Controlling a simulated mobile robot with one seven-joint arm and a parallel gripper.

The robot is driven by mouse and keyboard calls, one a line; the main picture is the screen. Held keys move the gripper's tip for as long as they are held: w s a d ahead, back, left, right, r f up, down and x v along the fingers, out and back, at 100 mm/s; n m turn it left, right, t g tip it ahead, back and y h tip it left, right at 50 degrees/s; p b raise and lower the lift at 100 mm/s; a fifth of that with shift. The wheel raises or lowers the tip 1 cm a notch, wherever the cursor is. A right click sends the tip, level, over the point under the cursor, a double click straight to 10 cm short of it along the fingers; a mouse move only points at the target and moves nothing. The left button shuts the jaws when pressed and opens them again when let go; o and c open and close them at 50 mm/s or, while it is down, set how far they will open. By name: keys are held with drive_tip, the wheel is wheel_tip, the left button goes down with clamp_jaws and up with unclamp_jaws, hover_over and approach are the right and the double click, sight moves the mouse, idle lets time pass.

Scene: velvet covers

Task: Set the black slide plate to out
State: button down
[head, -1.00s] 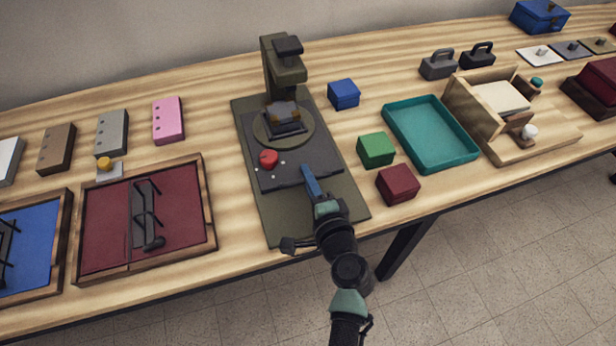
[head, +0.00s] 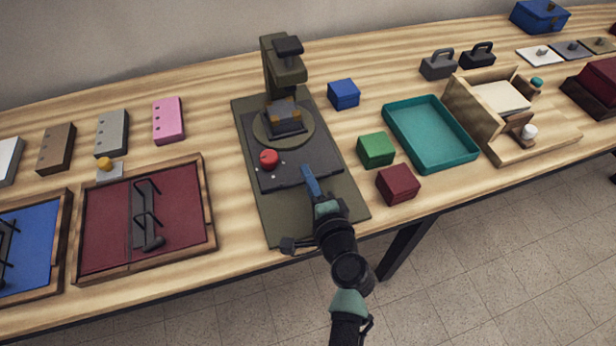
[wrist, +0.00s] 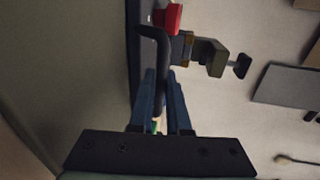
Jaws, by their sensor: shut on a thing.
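The black slide plate (head: 300,164) lies on the olive base (head: 290,218) of a press-like machine, in front of its round turntable (head: 300,137). A red knob (head: 268,158) stands on the left of the plate; it also shows in the wrist view (wrist: 173,17). My gripper (head: 307,172) reaches in from the front to the plate's near edge. In the wrist view its blue fingers (wrist: 161,80) are shut on the plate's dark bar handle (wrist: 164,55). In the head view my gripper hides the handle.
The olive column (head: 285,70) rises behind the turntable. Green (head: 376,149) and dark red (head: 398,184) boxes stand close on the right, with a teal tray (head: 432,160) beyond. A framed red panel (head: 110,230) lies on the left. Bare table lies in between.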

idle(0.6)
drive_tip(key=v, duration=0.3)
drive_tip(key=f+v, duration=0.1)
drive_tip(key=v, duration=0.3)
drive_tip(key=f+b+v, duration=0.1)
drive_tip(key=v, duration=0.3)
drive_tip(key=shift+s+d+f, duration=0.15)
drive_tip(key=shift+s+f, duration=0.1)
drive_tip(key=shift+s, duration=0.05)
drive_tip(key=c, duration=1.2)
unclamp_jaws()
drive_tip(key=shift+s, duration=0.1)
drive_tip(key=shift+o, duration=0.2)
drive_tip(key=shift+r, duration=0.1)
drive_tip(key=b+v, duration=0.1)
drive_tip(key=v, duration=1.2)
